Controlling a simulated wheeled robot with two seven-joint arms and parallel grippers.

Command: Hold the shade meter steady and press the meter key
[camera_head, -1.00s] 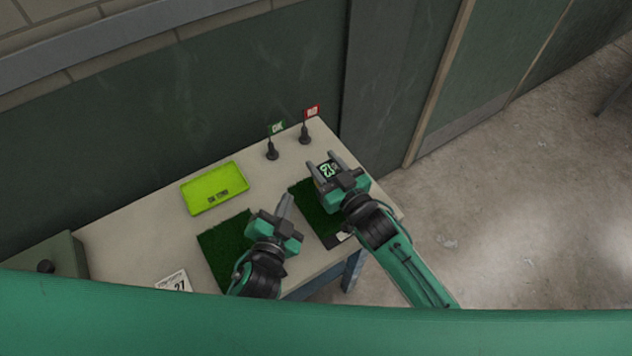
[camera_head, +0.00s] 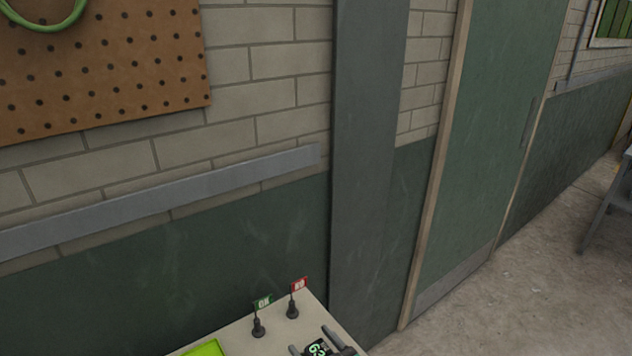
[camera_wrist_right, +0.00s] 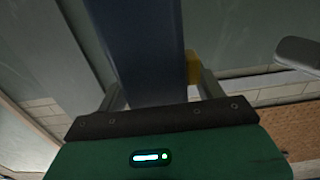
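The shade meter (camera_head: 317,348) shows at the bottom edge of the head view, its dark face lit with pale green digits. My right gripper (camera_head: 325,340) has its fingers on either side of it. In the right wrist view the meter is a dark blue block (camera_wrist_right: 140,50) between the fingers of my right gripper (camera_wrist_right: 160,88), which is shut on it. A yellow part (camera_wrist_right: 193,68) shows at the block's right side; I cannot tell if it is the key. A rounded grey piece (camera_wrist_right: 298,52) at the right edge looks like a finger of my left gripper. The rest of that gripper is hidden.
A small green flag (camera_head: 261,302) and a red flag (camera_head: 298,285) stand on dark bases at the back of the table (camera_head: 230,335). A bright green tray (camera_head: 205,349) is cut off at the lower edge. The wall and a door (camera_head: 490,150) lie behind.

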